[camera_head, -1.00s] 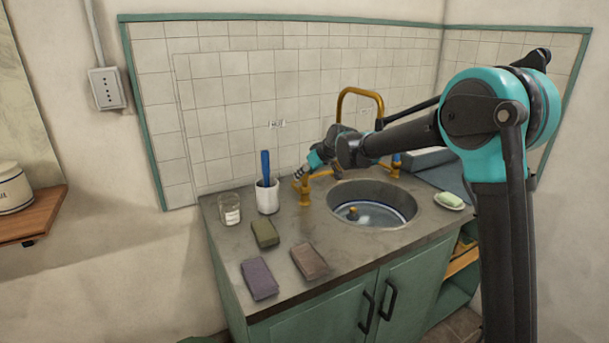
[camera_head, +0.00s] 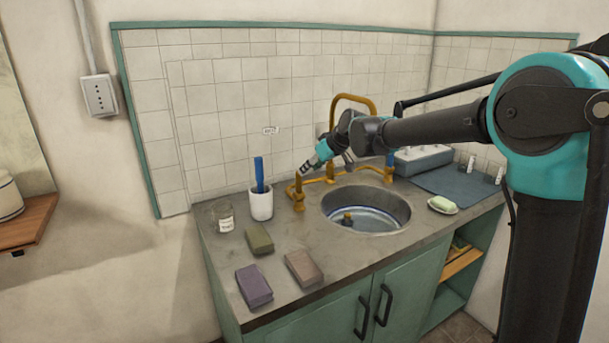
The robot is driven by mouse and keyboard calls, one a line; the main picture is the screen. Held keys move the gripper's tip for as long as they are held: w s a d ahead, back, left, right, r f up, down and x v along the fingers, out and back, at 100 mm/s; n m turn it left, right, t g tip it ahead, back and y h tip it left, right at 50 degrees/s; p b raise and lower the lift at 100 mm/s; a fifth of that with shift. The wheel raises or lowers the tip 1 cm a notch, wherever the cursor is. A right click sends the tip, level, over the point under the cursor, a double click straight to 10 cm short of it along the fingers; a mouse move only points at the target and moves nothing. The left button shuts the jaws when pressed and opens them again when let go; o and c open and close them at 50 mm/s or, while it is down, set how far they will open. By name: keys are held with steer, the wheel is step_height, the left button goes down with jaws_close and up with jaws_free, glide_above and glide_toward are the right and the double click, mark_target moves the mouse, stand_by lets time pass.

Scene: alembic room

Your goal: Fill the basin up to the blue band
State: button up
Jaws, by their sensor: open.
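The round metal basin (camera_head: 393,207) is sunk into the grey counter. A dark blue band runs around its inner wall, and a small brass piece (camera_head: 347,218) stands at its bottom. I cannot tell the water level. A brass tap set (camera_head: 353,98) with a high curved spout stands behind the basin. Its left valve (camera_head: 298,194) is brass; the right one has a blue part (camera_head: 389,159). My gripper (camera_head: 303,172) is open and empty, just above and slightly right of the left valve. I cannot tell whether they touch. My arm hides part of the tap and spout.
A white cup (camera_head: 261,206) with a blue-handled tool, a glass jar (camera_head: 222,217) and several coloured blocks (camera_head: 254,286) stand left of the basin. A soap dish (camera_head: 443,206) sits right of it. A grey tray (camera_head: 423,160) and blue mat (camera_head: 455,184) lie behind.

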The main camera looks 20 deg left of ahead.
steer(key=shift+v, duration=1.15)
steer(key=s+d+f+m+h, duration=0.1)
steer(key=s+d+f+m, duration=0.15)
steer(key=d, duration=0.65)
steer(key=s+d+f+m+h, duration=0.15)
steer(key=d+f, duration=0.25)
steer(key=d, duration=0.5)
steer(key=s+d+f+m+h, duration=0.1)
steer(key=s+d+f+m, duration=0.2)
steer(key=d, duration=0.6)
steer(key=s+d+f+m+h, duration=0.2)
steer(key=s+d+f, duration=0.5)
steer(key=s+d, duration=0.2)
steer(key=s+d+f+m+h, duration=0.2)
steer(key=s+d+f+m, duration=0.1)
steer(key=s+d+f, duration=0.4)
steer(key=s+d, duration=0.3)
steer(key=shift+s+d, duration=0.3)
steer(key=shift+d, duration=0.1)
steer(key=shift+f, duration=0.1)
